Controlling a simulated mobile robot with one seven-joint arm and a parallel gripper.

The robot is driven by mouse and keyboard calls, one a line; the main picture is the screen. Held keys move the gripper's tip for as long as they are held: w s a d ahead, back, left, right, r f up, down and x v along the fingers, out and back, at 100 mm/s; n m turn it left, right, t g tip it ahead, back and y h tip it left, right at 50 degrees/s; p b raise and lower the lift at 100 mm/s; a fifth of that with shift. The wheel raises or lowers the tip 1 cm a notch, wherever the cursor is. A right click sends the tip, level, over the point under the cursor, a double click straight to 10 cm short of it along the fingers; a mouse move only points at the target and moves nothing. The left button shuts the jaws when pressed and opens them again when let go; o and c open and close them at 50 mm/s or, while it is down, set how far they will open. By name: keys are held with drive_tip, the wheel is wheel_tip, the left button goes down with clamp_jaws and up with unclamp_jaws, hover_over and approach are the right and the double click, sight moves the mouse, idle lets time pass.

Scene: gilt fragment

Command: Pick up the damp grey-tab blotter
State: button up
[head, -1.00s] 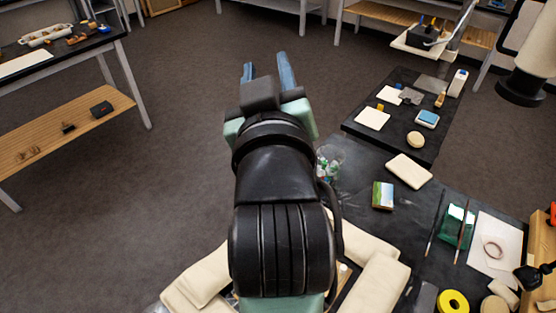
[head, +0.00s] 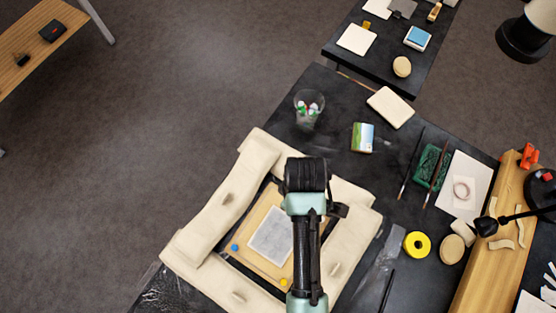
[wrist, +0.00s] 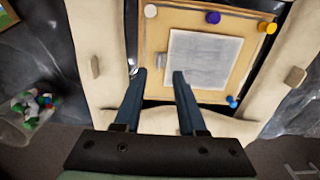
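A pale grey sheet (head: 271,236), which looks like the damp blotter, lies flat on a tan board. It also shows in the wrist view (wrist: 204,60), with a small greyish tab (wrist: 159,61) at its left edge. My gripper (wrist: 159,76) is open and empty. Its fingertips show below the tab and the sheet's lower left corner; I see no contact. In the head view my arm hides the gripper and part of the board.
Thick cream pads (head: 222,207) surround the board (wrist: 156,36). Coloured pins (wrist: 212,17) stand near its edges. A clear cup of small tubes (head: 309,108) stands beyond the pads. A yellow ring (head: 417,245) and a wooden block (head: 486,255) are at the right.

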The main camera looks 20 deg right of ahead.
sight(279, 231)
drive_tip(key=shift+w+a+f+p, duration=0.1)
drive_tip(key=shift+f+p, duration=0.2)
drive_tip(key=shift+f, duration=1.25)
drive_tip(key=shift+w+f+p, duration=0.1)
drive_tip(key=shift+f+p, duration=0.15)
drive_tip(key=shift+f, duration=1.25)
drive_tip(key=shift+c, duration=0.3)
clamp_jaws()
